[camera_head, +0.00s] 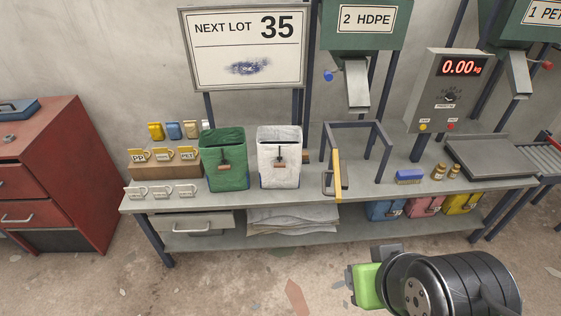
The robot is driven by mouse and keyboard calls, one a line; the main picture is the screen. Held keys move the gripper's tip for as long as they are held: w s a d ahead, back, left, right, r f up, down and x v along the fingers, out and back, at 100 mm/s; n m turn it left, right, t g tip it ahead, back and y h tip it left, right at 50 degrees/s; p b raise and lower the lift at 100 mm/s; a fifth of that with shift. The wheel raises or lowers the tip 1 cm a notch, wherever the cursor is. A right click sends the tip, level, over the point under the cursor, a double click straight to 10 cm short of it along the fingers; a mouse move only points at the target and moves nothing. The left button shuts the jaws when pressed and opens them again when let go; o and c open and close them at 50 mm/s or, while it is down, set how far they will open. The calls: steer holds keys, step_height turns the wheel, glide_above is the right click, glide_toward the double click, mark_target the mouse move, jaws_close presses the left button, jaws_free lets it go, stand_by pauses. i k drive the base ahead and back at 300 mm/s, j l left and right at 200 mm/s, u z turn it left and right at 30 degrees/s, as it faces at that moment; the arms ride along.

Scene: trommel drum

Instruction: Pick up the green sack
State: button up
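The green sack (225,173) stands upright on the workbench, left of centre. A dark clasp with a small brown tag hangs on its front. A white sack (279,170) of similar shape stands just to its right, with a narrow gap between them. My gripper (367,286) is at the lower right, in front of the bench and well apart from the green sack. Only a green block and dark parts of it show beside my black arm. Its fingers cannot be made out, and nothing is seen held.
The workbench (290,205) carries mugs (161,192) left of the green sack. A dark frame with a yellow bar (337,176) stands right of the white sack. A sign (245,50) hangs above. A red cabinet (55,180) is at left. Floor before the bench is clear.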

mark_target(226, 161)
steer(key=i+j+u, duration=0.25)
steer(key=i+j, duration=0.2)
steer(key=i+j+u, duration=0.25)
steer(key=i+j, duration=0.15)
steer(key=i+j+u, duration=0.25)
steer(key=i, duration=0.3)
steer(key=i+j+u, duration=0.3)
steer(key=i, duration=0.25)
steer(key=l, duration=0.1)
